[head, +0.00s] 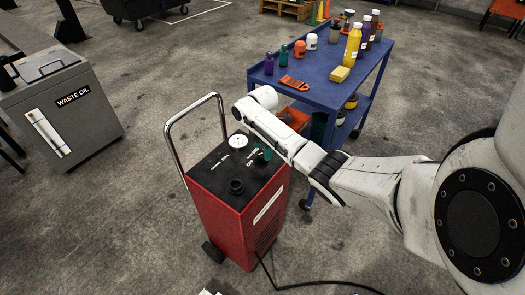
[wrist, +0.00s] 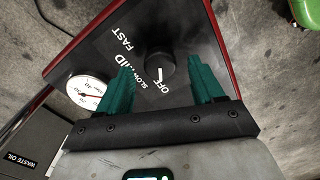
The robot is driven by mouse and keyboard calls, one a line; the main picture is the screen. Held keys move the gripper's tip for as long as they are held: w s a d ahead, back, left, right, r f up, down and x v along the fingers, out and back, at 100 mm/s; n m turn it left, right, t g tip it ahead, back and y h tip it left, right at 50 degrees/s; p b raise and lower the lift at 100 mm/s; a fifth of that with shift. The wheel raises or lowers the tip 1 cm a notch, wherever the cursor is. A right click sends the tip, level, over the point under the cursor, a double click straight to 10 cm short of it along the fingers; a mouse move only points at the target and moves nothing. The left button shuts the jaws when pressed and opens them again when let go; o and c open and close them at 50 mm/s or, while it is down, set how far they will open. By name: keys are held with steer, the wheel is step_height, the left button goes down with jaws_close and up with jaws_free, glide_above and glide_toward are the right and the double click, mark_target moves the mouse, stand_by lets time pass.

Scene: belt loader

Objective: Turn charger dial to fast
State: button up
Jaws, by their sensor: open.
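The charger (head: 232,222) is an upright red box with a black top panel, left of my arm in the head view. Its dial (wrist: 161,66) is a round black knob in the wrist view, with the labels FAST, MID, SLOW and OFF around it. A white mark on the knob appears to be on the OFF side. My gripper (wrist: 160,74) is open, its two teal fingers on either side of the knob; I cannot tell if they touch it. In the head view my gripper (head: 262,155) is over the panel and largely hides the dial.
A white gauge (head: 238,141) and a black cap (head: 236,187) are on the panel. A chrome handle (head: 170,140) rises at the charger's left. A blue cart (head: 330,88) with bottles stands behind, a waste oil bin (head: 65,105) at left. A black cable (head: 320,284) lies on the floor.

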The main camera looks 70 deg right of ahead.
steer(key=shift+f, duration=0.8)
steer(key=shift+c, duration=0.2)
steer(key=c, duration=1)
